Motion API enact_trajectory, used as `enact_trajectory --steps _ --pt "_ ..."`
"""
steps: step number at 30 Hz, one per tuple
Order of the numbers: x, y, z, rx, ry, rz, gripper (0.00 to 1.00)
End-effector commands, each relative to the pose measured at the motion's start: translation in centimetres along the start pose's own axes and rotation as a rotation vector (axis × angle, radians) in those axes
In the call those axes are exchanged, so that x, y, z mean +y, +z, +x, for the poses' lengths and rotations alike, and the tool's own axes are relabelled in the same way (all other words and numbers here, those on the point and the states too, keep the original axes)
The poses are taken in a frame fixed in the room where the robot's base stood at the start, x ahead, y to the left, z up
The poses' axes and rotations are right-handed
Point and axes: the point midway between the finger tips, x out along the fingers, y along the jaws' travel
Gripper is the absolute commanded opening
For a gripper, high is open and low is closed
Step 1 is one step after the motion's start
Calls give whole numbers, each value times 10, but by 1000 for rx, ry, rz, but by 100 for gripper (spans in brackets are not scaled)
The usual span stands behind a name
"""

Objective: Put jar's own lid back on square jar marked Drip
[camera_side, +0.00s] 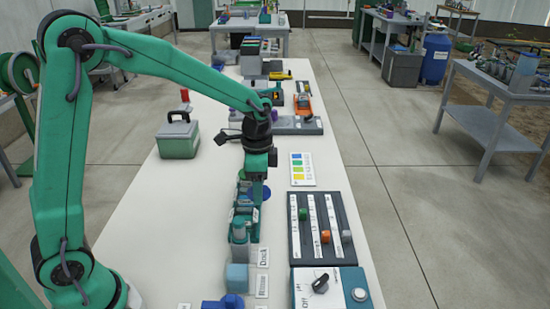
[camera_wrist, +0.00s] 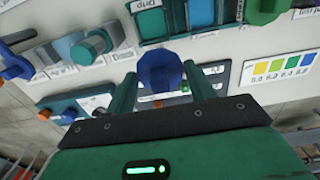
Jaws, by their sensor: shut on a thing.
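My gripper (camera_wrist: 162,82) is shut on a blue, many-sided lid (camera_wrist: 160,68), which sits between the two fingers in the wrist view. In the side view my gripper (camera_side: 257,180) points down over the row of containers, and a bit of blue (camera_side: 264,191) shows beside it. A dark teal square jar (camera_wrist: 153,24) with a label reading Drip stands at the top of the wrist view, beyond the lid. Its top shows a lighter teal square and no lid. The lid appears apart from this jar. In the side view my gripper partly hides the row, so I cannot pick out the Drip jar there.
A slider panel (camera_side: 322,228), a dial box (camera_side: 331,289) and a colour chart (camera_side: 303,169) lie right of the row.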

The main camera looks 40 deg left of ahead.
Motion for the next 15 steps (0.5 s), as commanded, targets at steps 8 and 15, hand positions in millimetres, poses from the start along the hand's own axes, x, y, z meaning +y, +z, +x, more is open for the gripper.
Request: enact_trajectory --steps 8,15 --pt "3 38 1 1 -1 -1 32" --pt "4 42 2 0 0 1 32"
